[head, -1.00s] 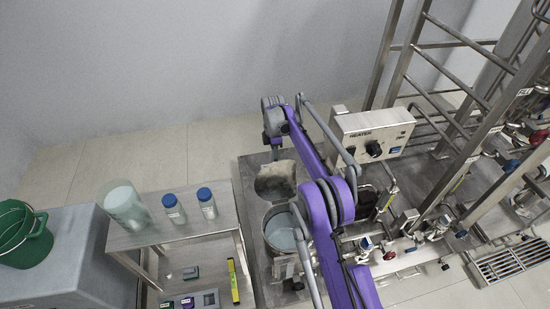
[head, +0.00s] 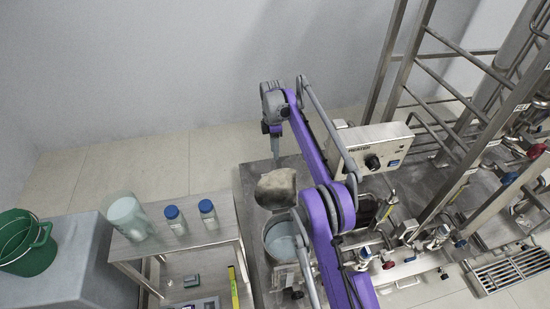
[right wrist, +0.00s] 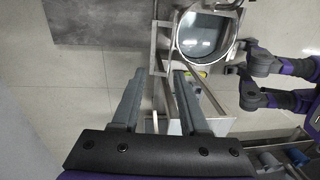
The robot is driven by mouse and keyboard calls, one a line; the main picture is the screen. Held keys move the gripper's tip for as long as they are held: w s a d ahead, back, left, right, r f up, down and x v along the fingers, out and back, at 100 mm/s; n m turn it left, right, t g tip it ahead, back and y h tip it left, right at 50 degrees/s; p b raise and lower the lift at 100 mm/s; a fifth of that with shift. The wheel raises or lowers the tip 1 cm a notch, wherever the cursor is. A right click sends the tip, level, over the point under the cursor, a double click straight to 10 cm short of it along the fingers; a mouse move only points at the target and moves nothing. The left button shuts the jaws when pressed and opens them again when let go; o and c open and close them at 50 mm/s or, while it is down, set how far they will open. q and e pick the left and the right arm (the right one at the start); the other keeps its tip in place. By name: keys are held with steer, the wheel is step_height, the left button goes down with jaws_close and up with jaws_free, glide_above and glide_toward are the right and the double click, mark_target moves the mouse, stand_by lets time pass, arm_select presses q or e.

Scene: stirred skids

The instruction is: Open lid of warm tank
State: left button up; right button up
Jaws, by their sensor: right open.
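A round steel tank (head: 283,243) with pale liquid inside stands right of the side table in the head view. Its lid (head: 276,189) is raised, standing up at the far side of the mouth and leaving it uncovered. The open mouth also shows in the right wrist view (right wrist: 206,38). No label naming it as the warm tank is readable. My right gripper (head: 276,155) is behind the raised lid, fingers pointing down. In the right wrist view the fingers (right wrist: 160,98) are apart with nothing between them. My right arm hides part of the tank's right side. My left gripper is not seen.
A heater box (head: 370,147) and pipe frame stand to the right. A side table (head: 210,236) holds a clear beaker (head: 127,218) and two blue-capped bottles (head: 175,220). A green bucket (head: 30,248) sits far left. Bare floor lies beyond the lid.

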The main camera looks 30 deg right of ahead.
steer(key=shift+r, duration=0.5)
steer(key=shift+w+f, duration=0.1)
steer(key=c, duration=0.3)
steer(key=shift+w+d+f+m, duration=0.1)
steer(key=shift+w+f+m, duration=0.05)
steer(key=shift+m, duration=0.35)
steer(key=shift+c, duration=1.4)
steer(key=shift+w+f+m+t, duration=0.3)
steer(key=shift+m+t, duration=0.2)
steer(key=shift+m, duration=0.3)
jaws_close()
steer(key=w+d+f+m+t+h+b, duration=0.1)
steer(key=w+f+m+t+b, duration=0.15)
steer(key=f+m, duration=0.5)
steer(key=w+f+m+t+b, duration=0.1)
steer(key=f+m+t+b, duration=0.2)
steer(key=f+m, duration=0.4)
steer(key=shift+m+g, duration=0.25)
steer(key=shift+m, duration=0.1)
steer(key=shift+s+a+r, duration=0.25)
steer(key=shift+s+r, duration=0.55)
steer(key=shift+s, duration=0.15)
steer(key=shift+s+a+r, duration=0.25)
steer(key=shift+s+r, duration=0.5)
steer(key=shift+s, duration=0.15)
